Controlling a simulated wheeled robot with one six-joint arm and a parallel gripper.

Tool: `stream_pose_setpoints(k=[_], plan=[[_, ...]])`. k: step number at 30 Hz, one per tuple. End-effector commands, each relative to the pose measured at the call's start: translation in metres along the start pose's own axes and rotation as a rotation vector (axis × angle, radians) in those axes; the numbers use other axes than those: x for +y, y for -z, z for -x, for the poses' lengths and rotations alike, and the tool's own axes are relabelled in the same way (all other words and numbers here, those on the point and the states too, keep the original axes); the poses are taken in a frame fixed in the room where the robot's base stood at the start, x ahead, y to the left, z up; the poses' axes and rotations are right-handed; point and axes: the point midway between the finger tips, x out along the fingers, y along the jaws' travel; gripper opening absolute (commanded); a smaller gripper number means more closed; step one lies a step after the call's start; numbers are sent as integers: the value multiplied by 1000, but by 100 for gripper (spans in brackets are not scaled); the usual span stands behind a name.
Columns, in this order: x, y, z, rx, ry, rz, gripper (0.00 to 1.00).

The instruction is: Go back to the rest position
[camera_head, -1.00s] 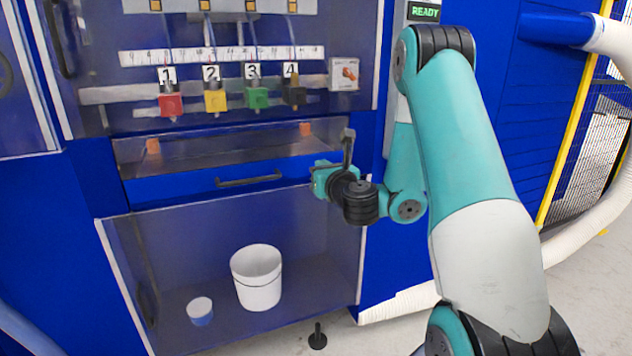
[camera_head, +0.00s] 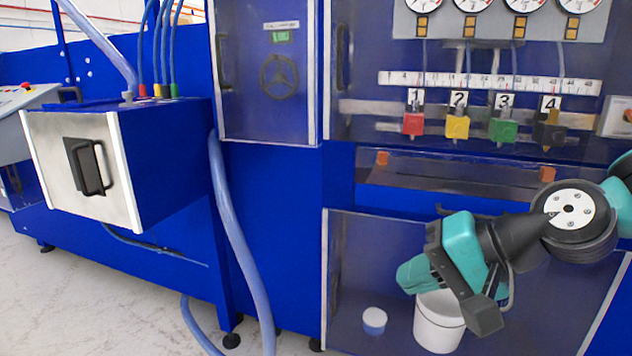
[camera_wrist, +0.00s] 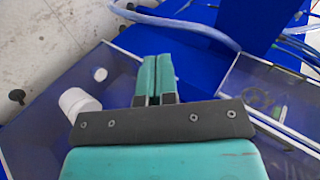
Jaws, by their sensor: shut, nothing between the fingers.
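My gripper (camera_head: 408,276) is at the right of the head view, in front of the lower see-through compartment of the blue machine (camera_head: 278,180). Its teal fingers point left in that view. In the wrist view my gripper (camera_wrist: 155,62) has its two fingers side by side and shut, with nothing between them. The arm comes in from the right edge and is partly out of view.
A white bucket (camera_head: 438,325), partly hidden behind my gripper, and a small white-and-blue cup (camera_head: 374,320) stand in the lower compartment. Numbered coloured valves (camera_head: 457,122) are above. A blue hose (camera_head: 232,230) hangs left of centre. Grey floor is free at the lower left.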

Motion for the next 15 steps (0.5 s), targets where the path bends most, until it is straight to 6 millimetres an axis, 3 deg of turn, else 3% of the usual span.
stream_pose_setpoints(k=[1, 3, 9, 11, 12, 15], plan=[[0, -26, 4, -73, -73, 159, 0], [7, -54, 12, -170, -167, 345, 0], [31, -109, 50, -423, -361, 762, 0], [38, -122, 64, -498, -408, 865, 0], [20, -116, 75, -490, -404, 846, 0], [0, -112, 89, -489, -403, 839, 0]])
